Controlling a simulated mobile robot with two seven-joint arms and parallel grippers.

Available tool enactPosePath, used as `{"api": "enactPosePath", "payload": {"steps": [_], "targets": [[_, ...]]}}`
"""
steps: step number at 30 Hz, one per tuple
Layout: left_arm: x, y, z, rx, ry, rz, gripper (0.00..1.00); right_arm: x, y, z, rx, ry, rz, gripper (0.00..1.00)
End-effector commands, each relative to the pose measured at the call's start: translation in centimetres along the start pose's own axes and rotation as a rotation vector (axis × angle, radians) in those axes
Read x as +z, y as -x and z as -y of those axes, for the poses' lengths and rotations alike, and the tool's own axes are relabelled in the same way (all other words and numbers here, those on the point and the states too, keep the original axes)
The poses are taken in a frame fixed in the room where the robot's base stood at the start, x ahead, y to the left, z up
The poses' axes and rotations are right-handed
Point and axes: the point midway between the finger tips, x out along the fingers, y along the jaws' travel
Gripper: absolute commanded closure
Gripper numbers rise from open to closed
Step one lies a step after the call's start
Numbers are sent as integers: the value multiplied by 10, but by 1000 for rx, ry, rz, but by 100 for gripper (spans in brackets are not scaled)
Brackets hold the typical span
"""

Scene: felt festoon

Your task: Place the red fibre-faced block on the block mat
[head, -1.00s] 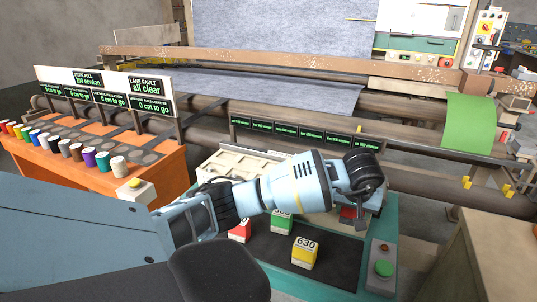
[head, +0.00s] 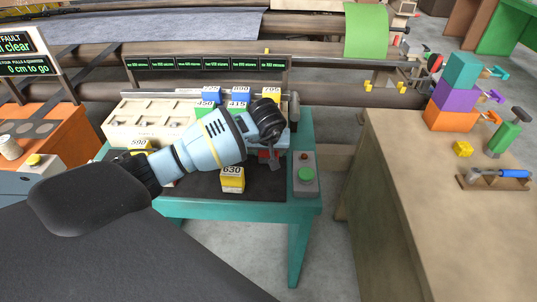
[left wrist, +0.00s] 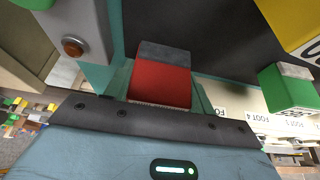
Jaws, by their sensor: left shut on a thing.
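The red fibre-faced block (head: 268,156) shows as a small red patch under my left gripper (head: 268,145) in the head view, mostly hidden by the jaws. In the left wrist view the block (left wrist: 160,80) is red with a grey face. My left gripper is shut on it. The dark block mat (head: 271,184) lies on the teal table, and it also shows in the left wrist view (left wrist: 205,30). The block is over the mat's right part, near the edge; I cannot tell whether it touches. My right gripper is out of view.
Blue, green and yellow blocks stand behind. A cream compartment tray (head: 125,133) is at the left.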

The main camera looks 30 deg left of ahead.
Motion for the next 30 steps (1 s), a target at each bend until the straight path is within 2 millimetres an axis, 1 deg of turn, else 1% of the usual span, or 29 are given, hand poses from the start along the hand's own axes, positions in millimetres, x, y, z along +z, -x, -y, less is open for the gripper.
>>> {"api": "enactPosePath", "payload": {"steps": [1,4,11,16,17,21,22,30], "targets": [[4,-8,0,0,1,4,72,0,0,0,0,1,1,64],[8,-16,0,0,2,1,72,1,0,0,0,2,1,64],[7,-17,0,1,1,-1,72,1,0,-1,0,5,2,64],[9,-21,0,0,0,-1,72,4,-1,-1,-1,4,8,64],[9,-22,0,-1,0,0,44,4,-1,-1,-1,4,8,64],[9,-21,0,0,1,-1,26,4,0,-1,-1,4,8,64],[9,-21,0,0,1,0,24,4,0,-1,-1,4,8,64],[9,-20,0,1,1,0,24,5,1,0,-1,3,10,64]]}}
